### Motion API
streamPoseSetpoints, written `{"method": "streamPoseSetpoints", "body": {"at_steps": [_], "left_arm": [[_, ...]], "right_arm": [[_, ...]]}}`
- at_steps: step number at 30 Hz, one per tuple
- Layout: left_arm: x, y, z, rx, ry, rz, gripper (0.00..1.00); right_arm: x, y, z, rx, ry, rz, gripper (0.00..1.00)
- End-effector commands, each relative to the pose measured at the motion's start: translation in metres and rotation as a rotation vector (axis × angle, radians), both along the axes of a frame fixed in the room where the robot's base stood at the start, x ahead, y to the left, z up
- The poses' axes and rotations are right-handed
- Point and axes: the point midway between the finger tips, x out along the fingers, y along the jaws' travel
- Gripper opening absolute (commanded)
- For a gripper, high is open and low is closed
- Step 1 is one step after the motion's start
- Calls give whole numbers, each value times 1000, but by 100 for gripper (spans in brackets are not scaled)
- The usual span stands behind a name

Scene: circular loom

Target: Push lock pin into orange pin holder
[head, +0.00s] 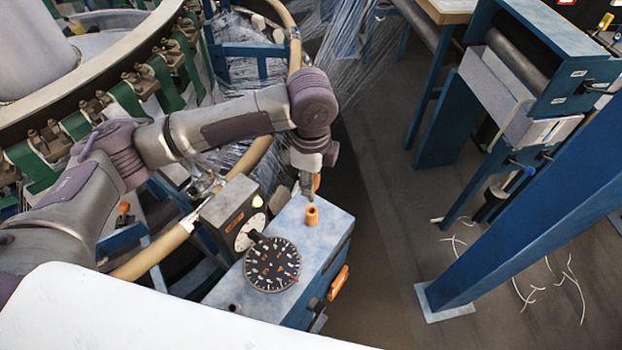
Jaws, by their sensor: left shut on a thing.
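The orange pin holder (311,216) is a small upright cylinder on top of the blue-grey box (335,225), near its far end. My left gripper (307,190) points down just above and behind the holder. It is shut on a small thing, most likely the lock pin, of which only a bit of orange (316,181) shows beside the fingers. The fingers hide most of it, and I cannot tell whether its tip touches the holder. My right gripper is not in view.
The box carries a black round dial (272,264) and a grey control unit (232,217) with a lit yellow lamp. The loom's curved tan rail (150,258) passes at left. A blue slanted beam (540,200) stands at right. Dark floor between is mostly clear, with thread scraps at right.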

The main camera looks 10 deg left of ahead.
Motion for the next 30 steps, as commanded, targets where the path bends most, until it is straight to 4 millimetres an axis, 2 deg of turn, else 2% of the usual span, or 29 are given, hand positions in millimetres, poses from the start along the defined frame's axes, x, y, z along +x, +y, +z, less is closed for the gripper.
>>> {"method": "streamPoseSetpoints", "body": {"at_steps": [1, 9, 10, 15, 30], "left_arm": [[0, 0, -8, 0, -1, 0, 0], [0, 0, -28, 1, -2, 0, 0], [0, 0, -22, 1, -2, 1, 0], [0, 0, -22, 0, -1, 0, 0], [0, 0, -36, 0, -1, 0, 0]], "right_arm": [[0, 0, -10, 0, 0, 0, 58], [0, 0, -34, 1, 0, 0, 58], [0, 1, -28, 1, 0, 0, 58], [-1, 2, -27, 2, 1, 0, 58], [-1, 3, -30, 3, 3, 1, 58]]}}
